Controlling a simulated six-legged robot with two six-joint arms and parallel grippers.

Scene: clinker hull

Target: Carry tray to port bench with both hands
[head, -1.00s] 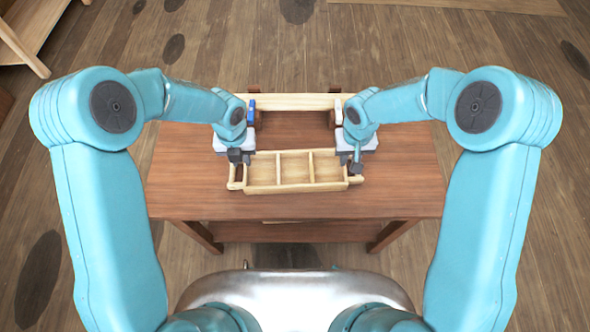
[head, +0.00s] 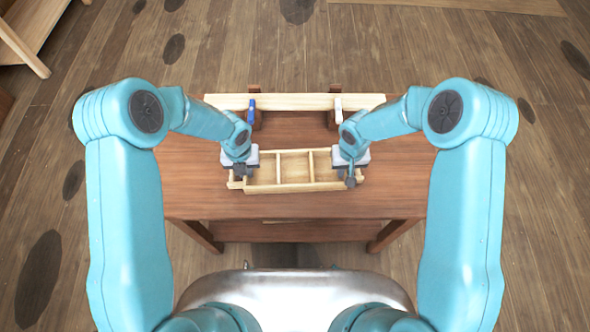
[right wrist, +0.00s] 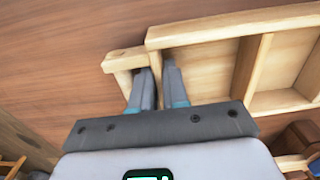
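The tray (head: 295,187) is pale wood with three compartments and a handle at each end. In the right wrist view, the two grey fingers (right wrist: 158,75) stand slightly apart, close by the end handle (right wrist: 125,60) and the tray's end wall. I cannot tell whether they press on the wood. My left gripper's fingers are too small and dark to read.
A pale wooden beam (head: 295,101) lies along the back of the brown table (head: 395,185), with a blue clip (head: 251,108) and a white clip (head: 338,108). Bare table top lies on both sides of the tray. A wooden shelf or bench (head: 30,25) stands at the upper left.

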